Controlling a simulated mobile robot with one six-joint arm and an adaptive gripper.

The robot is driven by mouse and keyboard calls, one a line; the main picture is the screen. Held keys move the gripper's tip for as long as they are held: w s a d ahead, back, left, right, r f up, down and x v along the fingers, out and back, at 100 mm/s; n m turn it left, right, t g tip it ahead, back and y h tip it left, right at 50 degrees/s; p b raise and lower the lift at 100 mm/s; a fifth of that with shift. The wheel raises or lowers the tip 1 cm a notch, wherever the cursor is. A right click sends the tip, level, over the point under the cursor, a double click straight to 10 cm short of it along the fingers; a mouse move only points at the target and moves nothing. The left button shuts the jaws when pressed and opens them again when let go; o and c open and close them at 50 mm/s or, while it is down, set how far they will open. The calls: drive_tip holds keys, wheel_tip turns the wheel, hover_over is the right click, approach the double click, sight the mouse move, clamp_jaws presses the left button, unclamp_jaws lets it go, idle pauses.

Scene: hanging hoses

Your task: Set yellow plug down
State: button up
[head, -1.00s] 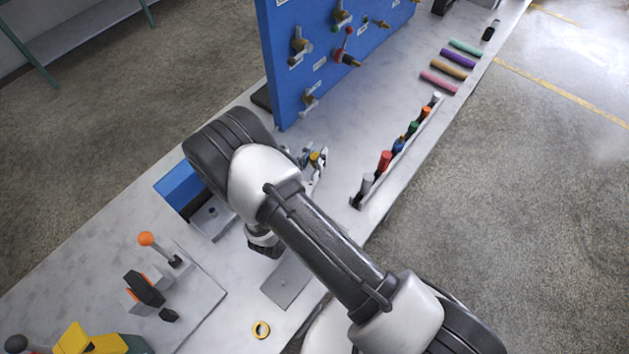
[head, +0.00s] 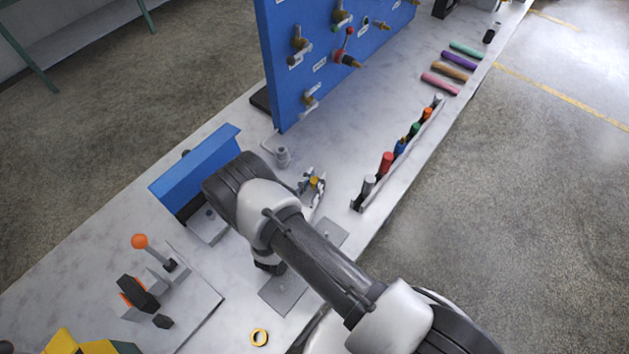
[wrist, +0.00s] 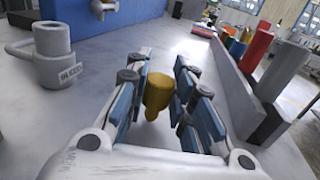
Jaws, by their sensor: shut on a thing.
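The yellow plug (wrist: 158,90) is a short brass-yellow cylinder with a narrower lower end, seen upright in the wrist view. My gripper (wrist: 156,74) is shut on it, with a blue-padded finger on each side. In the head view my gripper (head: 313,186) is low over the pale bench (head: 345,165), and a bit of yellow shows between its fingers. I cannot tell whether the plug's lower end touches the bench.
A grey fitting (wrist: 54,58) with a printed label stands left of my gripper; it also shows in the head view (head: 283,156). A rack (head: 402,158) of coloured cylinders stands to the right. A blue valve panel (head: 310,40) stands behind. Bare bench lies between gripper and rack.

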drive_tip(key=shift+f, duration=0.15)
drive_tip(key=o, duration=0.5)
drive_tip(key=shift+f, duration=0.1)
drive_tip(key=o, duration=0.4)
